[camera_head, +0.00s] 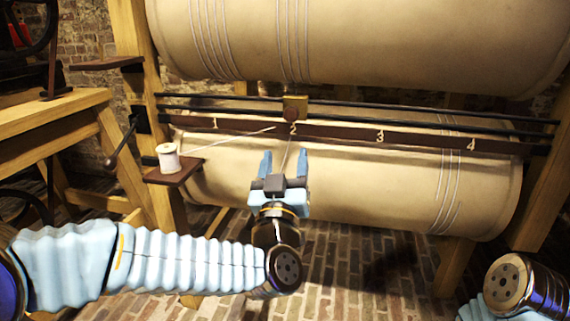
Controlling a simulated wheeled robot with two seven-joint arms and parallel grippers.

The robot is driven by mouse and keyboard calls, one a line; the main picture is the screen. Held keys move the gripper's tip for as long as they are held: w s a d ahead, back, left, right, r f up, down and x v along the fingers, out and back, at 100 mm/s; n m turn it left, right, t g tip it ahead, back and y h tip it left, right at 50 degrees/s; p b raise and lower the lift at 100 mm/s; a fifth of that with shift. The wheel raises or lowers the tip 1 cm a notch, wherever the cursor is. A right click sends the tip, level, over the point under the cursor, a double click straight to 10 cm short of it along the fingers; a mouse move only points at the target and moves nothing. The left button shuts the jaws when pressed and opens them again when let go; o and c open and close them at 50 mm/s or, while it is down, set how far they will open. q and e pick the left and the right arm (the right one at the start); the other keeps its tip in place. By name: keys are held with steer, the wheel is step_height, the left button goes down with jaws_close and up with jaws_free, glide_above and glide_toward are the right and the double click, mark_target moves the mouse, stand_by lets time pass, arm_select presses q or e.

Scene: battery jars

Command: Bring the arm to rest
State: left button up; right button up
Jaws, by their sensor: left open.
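My left arm comes in from the left. Its gripper (283,160) points up and away, in front of the lower cream roller. Its two light blue fingers are apart, with no object clearly held between them. A brass-coloured slider block (295,107) sits on the dark rails just above the fingers, near the number 2. A thin line passes between the block and the gripper; I cannot tell whether it touches the fingers. Only a joint of my right arm shows at the lower right; its gripper is out of view.
A large cream roller (400,40) is above and another (350,190) below. A numbered brown bar (340,133) crosses between them. A white thread spool (169,158) stands on a small wooden shelf (178,174). A wooden bench (50,110) is at left. Brick floor (350,270) lies below.

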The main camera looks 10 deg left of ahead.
arm_select(q)
steer(key=w+f+m+g+h+p, duration=0.15)
steer(key=f+g, duration=0.35)
steer(key=f, duration=0.9)
steer(key=w+f+m+g+h+p, duration=0.1)
steer(key=w+f+g+h+p, duration=0.2)
steer(key=f, duration=1)
steer(key=s+a+f+g+p, duration=0.1)
steer(key=s+f+g, duration=0.25)
steer(key=f, duration=0.25)
steer(key=s+a+f+g+p, duration=0.1)
steer(key=s+f+g, duration=0.2)
steer(key=s+f, duration=0.3)
steer(key=s+a+f+n+g+p, duration=0.1)
steer(key=s+f+g, duration=0.2)
steer(key=s+f, duration=0.2)
steer(key=s+f+n+g+p, duration=0.1)
steer(key=s+f+g, duration=0.3)
steer(key=s, duration=0.7)
step_height(320, 180, down, 2)
steer(key=shift+a+f, duration=0.25)
steer(key=shift+a, duration=0.15)
steer(key=shift+h, duration=0.25)
